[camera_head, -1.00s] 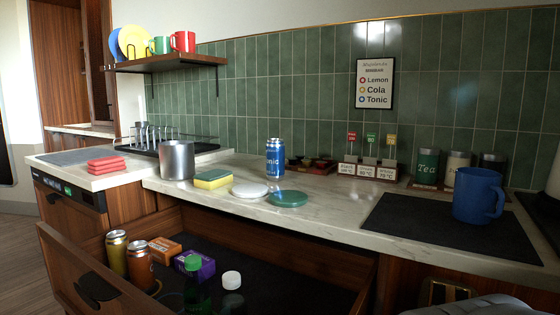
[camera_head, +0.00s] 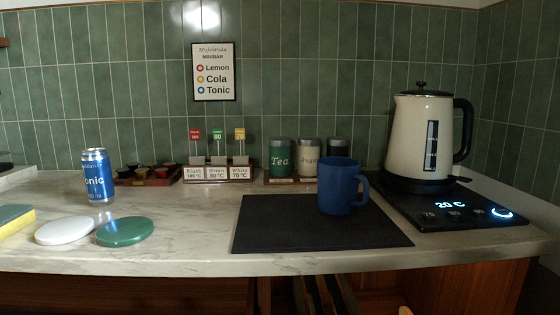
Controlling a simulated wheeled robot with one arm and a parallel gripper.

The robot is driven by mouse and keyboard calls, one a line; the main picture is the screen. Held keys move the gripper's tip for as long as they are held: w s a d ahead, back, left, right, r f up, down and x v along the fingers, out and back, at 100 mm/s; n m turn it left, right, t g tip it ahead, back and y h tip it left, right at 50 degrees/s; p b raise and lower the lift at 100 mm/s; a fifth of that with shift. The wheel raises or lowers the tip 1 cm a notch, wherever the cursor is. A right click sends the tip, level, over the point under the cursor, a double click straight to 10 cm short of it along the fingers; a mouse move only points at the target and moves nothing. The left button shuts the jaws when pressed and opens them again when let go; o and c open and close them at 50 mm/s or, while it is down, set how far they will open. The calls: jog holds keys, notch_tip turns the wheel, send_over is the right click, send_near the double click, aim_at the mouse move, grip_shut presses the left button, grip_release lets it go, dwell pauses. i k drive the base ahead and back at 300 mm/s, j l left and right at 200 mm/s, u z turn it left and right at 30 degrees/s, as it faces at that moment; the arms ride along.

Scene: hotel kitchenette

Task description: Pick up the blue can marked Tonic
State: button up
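The blue can marked Tonic (camera_head: 97,178) stands upright on the marble counter at the left of the head view. Its label reads "onic" from this side, and its top is silver. A white round disc and a green round disc lie on the counter in front of it. My gripper is not clearly seen in the current view.
A white disc (camera_head: 66,230), green disc (camera_head: 125,232) and yellow-blue sponge (camera_head: 14,221) lie near the can. A blue mug (camera_head: 341,188) stands on a black mat (camera_head: 290,226). A kettle (camera_head: 414,135) stands at right.

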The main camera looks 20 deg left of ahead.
aim_at(96, 162)
jog(key=k+j+z, duration=0.1)
jog(key=z, duration=0.3)
jog(key=k+z, duration=0.1)
jog(key=z, duration=0.25)
jog(key=k+j+z, duration=0.1)
jog(key=z, duration=0.3)
jog(key=k+z, duration=0.15)
jog(key=z, duration=0.25)
jog(key=k+j, duration=0.1)
jog(key=k, duration=0.25)
jog(key=k+u, duration=0.1)
jog(key=k, duration=0.2)
jog(key=k+u, duration=0.1)
jog(key=u, duration=0.7)
jog(key=k+j+u, duration=0.1)
jog(key=u, duration=0.35)
jog(key=k+j+u, duration=0.1)
jog(key=u, duration=0.3)
